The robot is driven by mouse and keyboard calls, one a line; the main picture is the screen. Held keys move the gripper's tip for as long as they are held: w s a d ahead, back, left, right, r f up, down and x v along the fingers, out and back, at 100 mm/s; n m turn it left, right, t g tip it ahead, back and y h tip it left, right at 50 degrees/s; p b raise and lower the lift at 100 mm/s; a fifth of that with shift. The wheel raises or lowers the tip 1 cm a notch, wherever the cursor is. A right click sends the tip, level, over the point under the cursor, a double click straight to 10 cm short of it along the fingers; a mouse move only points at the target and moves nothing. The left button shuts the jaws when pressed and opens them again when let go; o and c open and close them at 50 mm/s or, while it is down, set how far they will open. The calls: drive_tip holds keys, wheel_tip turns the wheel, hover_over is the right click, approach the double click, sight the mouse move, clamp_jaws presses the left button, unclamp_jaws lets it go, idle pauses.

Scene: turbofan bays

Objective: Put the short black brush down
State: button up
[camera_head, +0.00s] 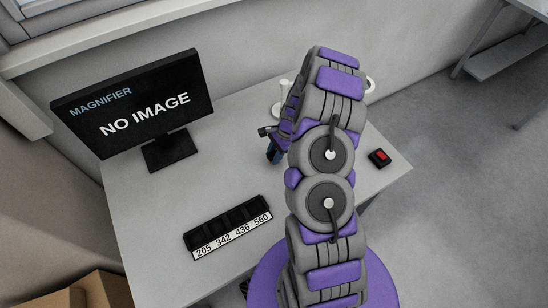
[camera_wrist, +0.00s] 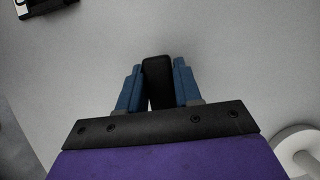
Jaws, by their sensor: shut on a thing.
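My gripper (camera_wrist: 158,88) is shut on the short black brush (camera_wrist: 157,68), which shows in the wrist view as a dark block between the two blue fingers. Only part of the brush shows; its bristles cannot be made out. The pale table top lies beyond the fingers, and I cannot tell whether the brush touches it. In the head view, my gripper (camera_head: 273,154) is over the table (camera_head: 160,215), left of my arm and mostly hidden by it. The brush is hard to tell from my wrist there.
A black monitor (camera_head: 150,105) reading "NO IMAGE" stands at the back left. A black compartment tray (camera_head: 228,224) with number labels lies near the front. A small box with a red top (camera_head: 380,157) is at the right. A white round-based object (camera_wrist: 297,150) is right of my gripper.

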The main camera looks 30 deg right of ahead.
wheel_tip(320, 180, down, 2)
drive_tip(key=shift+f, duration=0.1)
drive_tip(key=shift+s+f, duration=0.1)
drive_tip(key=shift+f, duration=0.1)
